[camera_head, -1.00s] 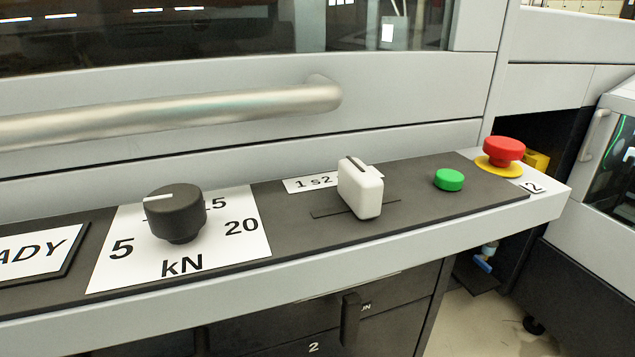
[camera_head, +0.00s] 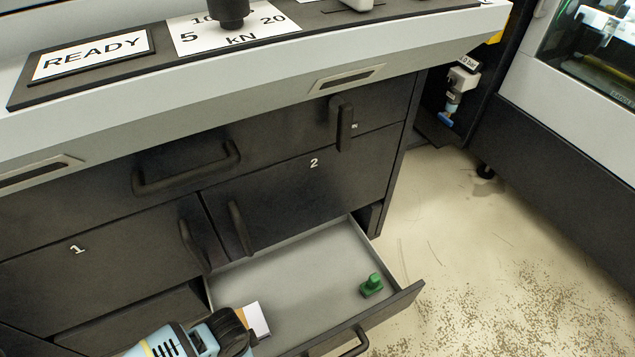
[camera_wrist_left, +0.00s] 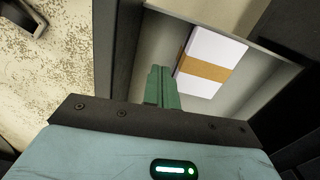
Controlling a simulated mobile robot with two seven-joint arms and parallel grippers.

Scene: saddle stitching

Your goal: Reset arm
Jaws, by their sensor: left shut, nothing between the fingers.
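My left arm comes in at the bottom of the head view, with its dark end (camera_head: 234,330) over the left part of an open drawer (camera_head: 300,256). The fingertips are hidden there. In the left wrist view my left gripper (camera_wrist_left: 160,76) shows as narrow green fingers, shut with nothing between them, pointing into the drawer. A white stack with a tan band (camera_wrist_left: 213,60) lies in the drawer beside the fingers, apart in the picture. The stack is partly covered by my arm in the head view (camera_head: 258,318). My right gripper is not in view.
A small green object (camera_head: 371,285) lies in the drawer's right part. Closed dark drawers with handles (camera_head: 190,172) stand above and left. The console ledge (camera_head: 190,100) with a READY sign (camera_head: 92,54) overhangs them. Open floor (camera_head: 500,260) lies to the right.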

